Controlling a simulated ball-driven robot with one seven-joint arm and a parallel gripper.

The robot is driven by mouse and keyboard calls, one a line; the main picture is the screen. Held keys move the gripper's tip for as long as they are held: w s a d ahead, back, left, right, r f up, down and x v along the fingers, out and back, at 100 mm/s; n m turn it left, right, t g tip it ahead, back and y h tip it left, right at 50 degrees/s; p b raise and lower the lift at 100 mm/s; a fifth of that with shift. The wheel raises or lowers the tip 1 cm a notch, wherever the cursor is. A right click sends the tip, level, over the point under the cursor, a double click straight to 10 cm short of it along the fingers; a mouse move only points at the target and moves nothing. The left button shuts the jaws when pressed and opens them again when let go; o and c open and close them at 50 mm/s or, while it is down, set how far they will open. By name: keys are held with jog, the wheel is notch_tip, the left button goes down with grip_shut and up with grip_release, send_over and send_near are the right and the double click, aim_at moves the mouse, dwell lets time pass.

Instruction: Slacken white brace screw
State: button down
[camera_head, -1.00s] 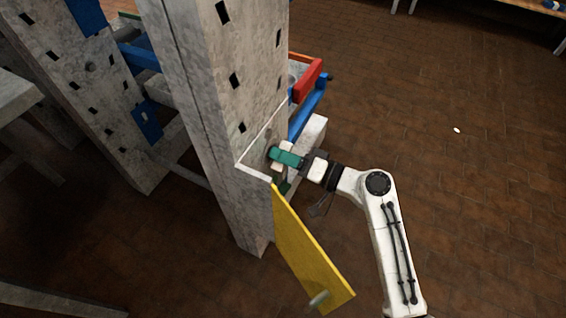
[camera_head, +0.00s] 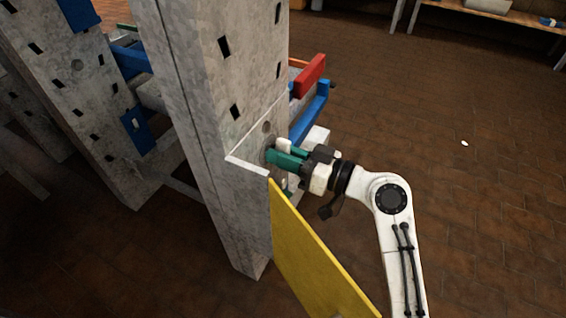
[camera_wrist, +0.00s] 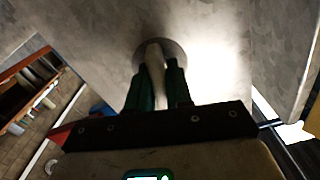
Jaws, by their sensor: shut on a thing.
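The white brace screw (camera_wrist: 154,58) shows as a pale bar against a round grey disc (camera_wrist: 176,50) on the concrete-like face in the wrist view. My gripper (camera_wrist: 157,80) has green fingers on both sides of the bar and is shut on it. In the head view my gripper (camera_head: 273,157) meets the right face of the grey post (camera_head: 200,110) just above the white ledge strip (camera_head: 247,165). A white piece of the screw (camera_head: 284,146) shows by the green fingers there. The fingers hide most of the screw.
A yellow panel (camera_head: 310,260) slants out from the post below my gripper. Red (camera_head: 310,75) and blue (camera_head: 309,115) bars stick out behind the post. A second grey post (camera_head: 75,100) stands at left. The brown tiled floor at right is open.

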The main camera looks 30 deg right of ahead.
jog(key=c, duration=1.1)
grip_release()
jog(key=shift+w+p, duration=0.1)
jog(key=shift+p, duration=0.2)
jog(key=shift+b+v, duration=0.35)
jog(key=shift+v, duration=2.25)
jog(key=shift+a, duration=0.1)
